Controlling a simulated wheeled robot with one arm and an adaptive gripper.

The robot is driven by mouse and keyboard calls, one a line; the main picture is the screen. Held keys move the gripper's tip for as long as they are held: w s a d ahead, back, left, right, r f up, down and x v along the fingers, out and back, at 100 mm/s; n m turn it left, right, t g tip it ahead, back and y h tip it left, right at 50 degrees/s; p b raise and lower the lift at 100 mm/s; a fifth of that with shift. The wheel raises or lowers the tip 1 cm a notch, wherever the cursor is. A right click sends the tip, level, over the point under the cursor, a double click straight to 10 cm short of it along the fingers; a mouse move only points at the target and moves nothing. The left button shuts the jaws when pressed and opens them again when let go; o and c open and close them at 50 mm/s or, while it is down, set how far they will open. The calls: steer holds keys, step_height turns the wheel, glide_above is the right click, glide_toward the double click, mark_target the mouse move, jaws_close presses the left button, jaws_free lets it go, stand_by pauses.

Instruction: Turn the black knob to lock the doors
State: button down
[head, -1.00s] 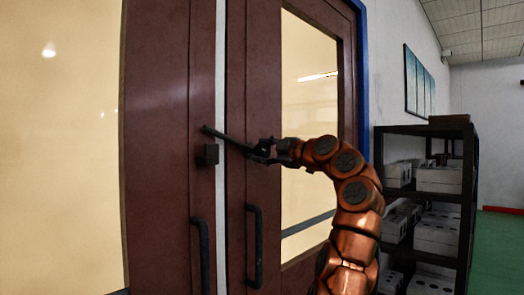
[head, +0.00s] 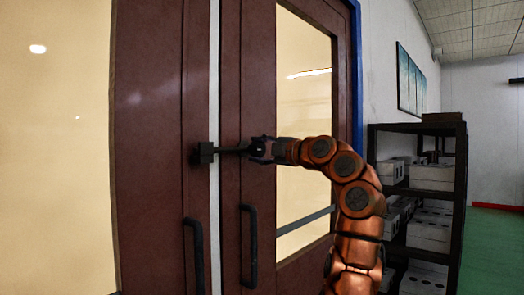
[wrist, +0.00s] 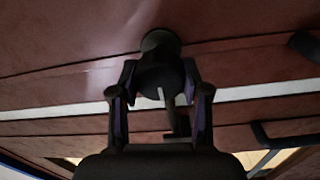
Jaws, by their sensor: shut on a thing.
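I cannot tell how deeply the bar sits in the block. In the wrist view part of the bar (wrist: 177,122) shows beyond the fingers. Both doors look closed.
Black pull handles (head: 195,255) and (head: 249,245) hang below the latch, one on each door. A dark shelf rack (head: 416,128) with grey boxes (head: 431,178) stands right of my arm. Green floor (head: 495,245) is open at far right.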

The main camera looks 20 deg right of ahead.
steer(key=c, duration=0.5)
jaws_free()
steer(key=shift+c, duration=0.2)
steer(key=shift+s+d, duration=0.25)
steer(key=shift+s, duration=0.1)
steer(key=v, duration=1.1)
steer(key=shift+s, duration=0.1)
